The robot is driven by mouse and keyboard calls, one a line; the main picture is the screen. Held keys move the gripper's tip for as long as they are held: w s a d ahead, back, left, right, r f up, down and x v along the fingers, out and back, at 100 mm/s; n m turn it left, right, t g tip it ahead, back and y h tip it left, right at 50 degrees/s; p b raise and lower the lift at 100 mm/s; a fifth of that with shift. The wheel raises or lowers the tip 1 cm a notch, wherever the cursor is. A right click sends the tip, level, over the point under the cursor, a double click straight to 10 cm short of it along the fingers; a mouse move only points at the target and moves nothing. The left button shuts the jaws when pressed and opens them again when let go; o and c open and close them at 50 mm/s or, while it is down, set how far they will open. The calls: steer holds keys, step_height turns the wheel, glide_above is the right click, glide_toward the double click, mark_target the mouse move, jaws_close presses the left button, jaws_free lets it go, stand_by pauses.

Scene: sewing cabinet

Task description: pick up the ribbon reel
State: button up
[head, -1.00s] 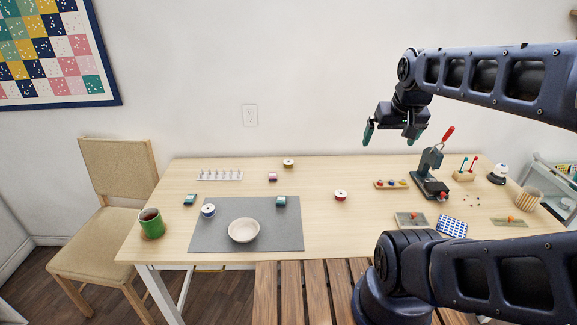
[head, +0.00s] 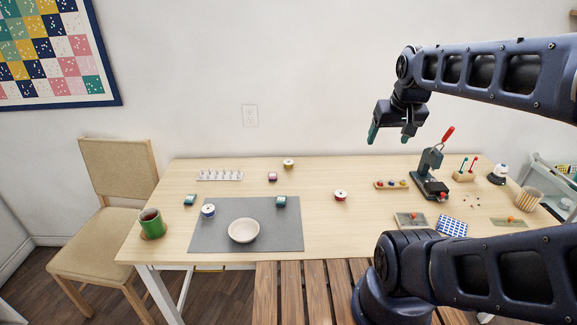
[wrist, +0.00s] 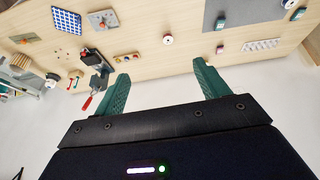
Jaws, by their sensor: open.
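Several reels with round pale flanges stand on the table, and I cannot tell which one the task means. A red reel (head: 340,195) is right of the grey mat, a gold one (head: 289,163) is at the back edge, and a blue one (head: 208,210) is on the mat. The red reel also shows in the wrist view (wrist: 168,39). My gripper (head: 390,136) is open and empty, high above the back right of the table. In the wrist view its green fingers (wrist: 160,74) are apart, with nothing between them.
The grey mat (head: 270,239) holds a pale bowl (head: 243,236) and a teal spool (head: 281,201). A green mug (head: 151,224) stands at the left. A press with a red lever (head: 431,172) stands right of the button tray (head: 391,185). The table's middle is mostly clear.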

steer(key=w+a+r+n, duration=0.1)
steer(key=w+r+n, duration=0.1)
steer(key=w, duration=0.6)
steer(key=n+g, duration=0.5)
steer(key=n, duration=1.2)
glide_above(288, 161)
step_height(288, 161, down, 35)
steer(key=f, duration=1)
steer(key=shift+s+f, duration=0.2)
steer(key=shift+s, duration=0.15)
steer(key=c, duration=1)
steer(key=shift+r, duration=0.1)
steer(key=shift+c, duration=0.2)
